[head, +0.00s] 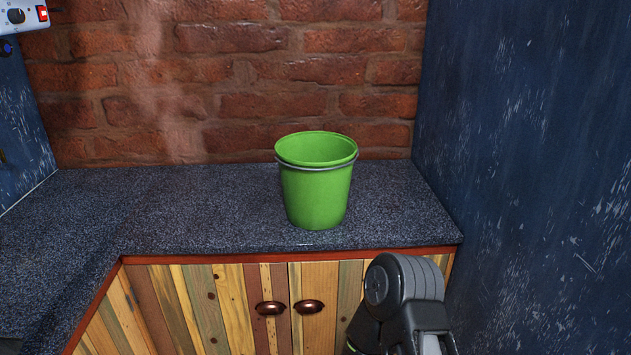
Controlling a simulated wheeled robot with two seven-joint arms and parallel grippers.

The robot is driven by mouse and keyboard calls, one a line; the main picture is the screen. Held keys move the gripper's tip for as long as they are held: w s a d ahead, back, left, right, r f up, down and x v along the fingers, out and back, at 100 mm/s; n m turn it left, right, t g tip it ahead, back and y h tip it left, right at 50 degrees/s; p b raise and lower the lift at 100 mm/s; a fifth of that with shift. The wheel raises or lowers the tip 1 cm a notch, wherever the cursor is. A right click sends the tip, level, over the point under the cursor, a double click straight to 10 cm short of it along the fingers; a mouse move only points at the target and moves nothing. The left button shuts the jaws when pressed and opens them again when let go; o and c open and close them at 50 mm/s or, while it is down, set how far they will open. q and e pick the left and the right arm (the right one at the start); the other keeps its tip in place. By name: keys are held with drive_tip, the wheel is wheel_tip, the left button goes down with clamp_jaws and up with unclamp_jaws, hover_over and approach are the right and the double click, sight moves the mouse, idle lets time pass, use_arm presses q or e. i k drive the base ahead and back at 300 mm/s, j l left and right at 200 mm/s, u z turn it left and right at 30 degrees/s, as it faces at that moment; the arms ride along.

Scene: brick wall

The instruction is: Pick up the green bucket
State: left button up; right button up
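The green bucket (315,198) stands upright on the dark speckled countertop (210,211), close to its front edge. Its open top faces up, and a grey handle lies around it just below the rim. One of my arms reaches in at the bottom right, below and in front of the counter, apart from the bucket. Its gripper fingers are not visible. My other arm and gripper do not show.
A red brick wall (230,105) is behind the counter and a scuffed blue wall (530,170) closes the right side. Wooden cabinet doors (230,305) with two handles are below. The countertop left of the bucket is clear. A white switch box (22,15) hangs top left.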

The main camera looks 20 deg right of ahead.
sight(316, 167)
drive_tip(key=i, duration=0.95)
drive_tip(key=i+z, duration=0.25)
drive_tip(key=z, duration=2.25)
drive_tip(key=k+l+u, duration=0.1)
drive_tip(key=j+z, duration=0.1)
drive_tip(key=i, duration=0.05)
